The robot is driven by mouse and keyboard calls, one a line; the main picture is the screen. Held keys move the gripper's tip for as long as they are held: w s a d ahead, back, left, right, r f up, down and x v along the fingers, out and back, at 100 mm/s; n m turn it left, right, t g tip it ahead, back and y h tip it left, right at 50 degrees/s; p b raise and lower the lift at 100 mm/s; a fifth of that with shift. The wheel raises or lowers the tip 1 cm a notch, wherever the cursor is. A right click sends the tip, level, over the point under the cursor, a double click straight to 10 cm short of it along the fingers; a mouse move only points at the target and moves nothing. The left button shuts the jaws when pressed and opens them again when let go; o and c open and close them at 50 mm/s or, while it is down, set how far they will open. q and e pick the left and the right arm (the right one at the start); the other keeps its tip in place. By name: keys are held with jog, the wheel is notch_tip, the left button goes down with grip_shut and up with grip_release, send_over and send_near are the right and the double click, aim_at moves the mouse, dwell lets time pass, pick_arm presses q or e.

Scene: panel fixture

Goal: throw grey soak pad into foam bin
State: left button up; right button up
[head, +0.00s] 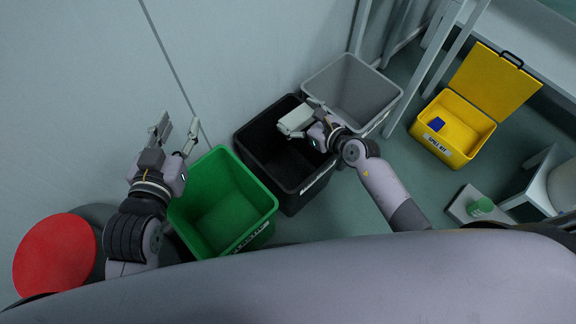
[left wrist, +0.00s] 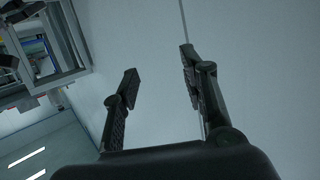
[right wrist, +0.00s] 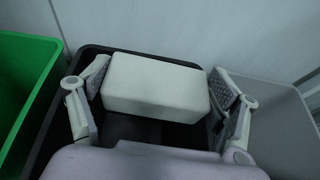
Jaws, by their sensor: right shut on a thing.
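The pale grey soak pad (head: 296,120), a thick rectangular block, is in my right gripper (head: 304,118). In the right wrist view the pad (right wrist: 155,88) sits between the two fingers, above the black bin (right wrist: 112,130). In the head view the black bin (head: 262,139) stands between a green bin (head: 222,202) and a grey bin (head: 350,88). My left gripper (head: 177,128) is open and empty, above and behind the green bin.
A yellow spill kit box (head: 441,147) with its lid up holds a blue item (head: 436,124). A red round lid (head: 55,257) is at lower left. A green-topped item (head: 481,207) is at right. The wall is close behind the bins.

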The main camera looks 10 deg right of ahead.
aim_at(303, 127)
jog(key=shift+f+b, duration=1.6)
jog(key=shift+b, duration=0.15)
pick_arm(q)
jog(key=s+r+t+h, duration=0.1)
jog(key=r+t, duration=0.4)
jog(key=r, duration=0.3)
jog(key=s+d+r+t+h, duration=0.1)
jog(key=s+r+t+h, duration=0.1)
jog(key=r+t, duration=0.3)
jog(key=shift+d+r+h, duration=0.25)
jog(key=shift+r+h, duration=0.05)
jog(key=shift+r, duration=1.2)
pick_arm(e)
jog(key=o, duration=1)
jog(key=shift+c, duration=0.2)
jog(key=v, duration=1.2)
